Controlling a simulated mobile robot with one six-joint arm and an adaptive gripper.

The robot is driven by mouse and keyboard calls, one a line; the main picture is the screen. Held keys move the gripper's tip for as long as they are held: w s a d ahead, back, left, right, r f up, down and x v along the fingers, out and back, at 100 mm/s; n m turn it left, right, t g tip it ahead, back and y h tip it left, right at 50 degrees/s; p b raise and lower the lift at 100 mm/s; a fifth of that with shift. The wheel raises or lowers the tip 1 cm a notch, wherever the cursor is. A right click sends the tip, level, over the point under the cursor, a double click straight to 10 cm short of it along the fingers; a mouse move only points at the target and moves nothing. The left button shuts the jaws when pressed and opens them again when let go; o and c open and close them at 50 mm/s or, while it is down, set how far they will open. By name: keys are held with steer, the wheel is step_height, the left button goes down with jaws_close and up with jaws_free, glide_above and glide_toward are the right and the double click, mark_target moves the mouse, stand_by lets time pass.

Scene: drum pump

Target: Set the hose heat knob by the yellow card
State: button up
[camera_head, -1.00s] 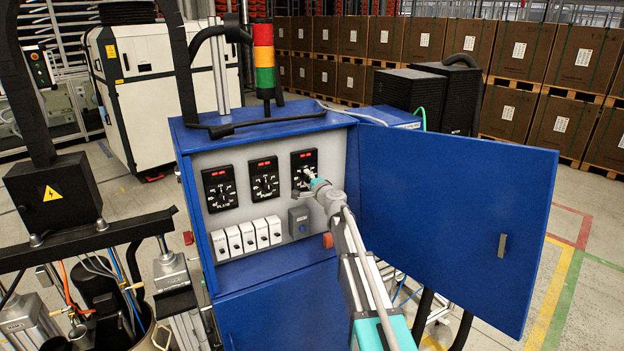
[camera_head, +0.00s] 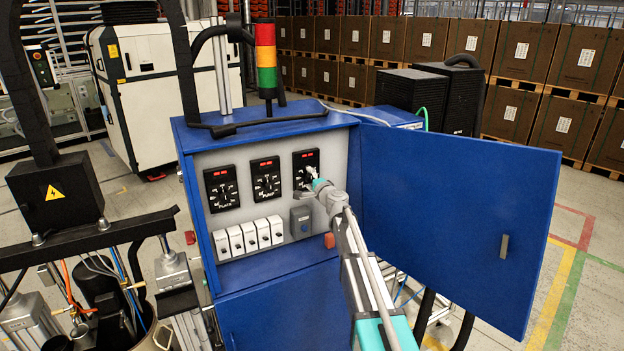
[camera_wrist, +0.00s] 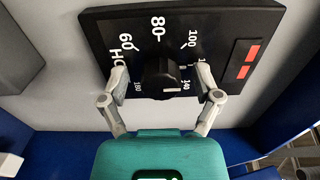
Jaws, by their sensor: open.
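The hose heat dial (camera_head: 305,166) is the rightmost of three black dials on the panel inside the blue cabinet. In the wrist view its face (camera_wrist: 208,22) appears turned, with 60, 80, 100 and 140 readable and the start of its label showing. The black knob (camera_wrist: 160,72) stands at its middle; I cannot clearly read its pointer. My gripper (camera_wrist: 161,78) is open, with one finger on each side of the knob and gaps between. In the head view my gripper (camera_head: 310,180) covers part of the dial. I see no yellow card in either view.
Two more dials, the plate dial (camera_head: 221,188) and the pump dial (camera_head: 266,180), sit to the left. White switches (camera_head: 248,237) and a grey switch block (camera_head: 300,222) lie below. The open blue door (camera_head: 455,220) stands close to the right of my arm.

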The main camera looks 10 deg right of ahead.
steer(key=v, duration=1.1)
steer(key=shift+s, duration=0.35)
steer(key=shift+d+r, duration=0.1)
steer(key=shift+d, duration=0.05)
steer(key=s+a+f+n+g+y+b, duration=0.1)
steer(key=s+a+f+n+g, duration=0.4)
steer(key=s+f, duration=0.25)
steer(key=s+a+f+n+g+y+b, duration=0.1)
steer(key=s+a+f+n+g+b, duration=0.1)
steer(key=s+a+f+n+g, duration=0.35)
steer(key=s+d+f+n+g+h, duration=0.1)
steer(key=s+d+f+g+h, duration=0.1)
steer(key=s, duration=0.5)
steer(key=s+d+f+n+g+h+b, duration=0.1)
steer(key=s+d+f+g+h, duration=0.1)
steer(key=s+f, duration=0.3)
steer(key=s+d+f+n+g+h+b, duration=0.1)
steer(key=s+d+f+n+g+h, duration=0.1)
steer(key=s, duration=0.8)
steer(key=d+f+h, duration=0.1)
steer(key=d, duration=0.1)
steer(key=shift+d+f+g+h, duration=0.3)
steer(key=shift+g, duration=0.05)
steer(key=shift+w, duration=0.1)
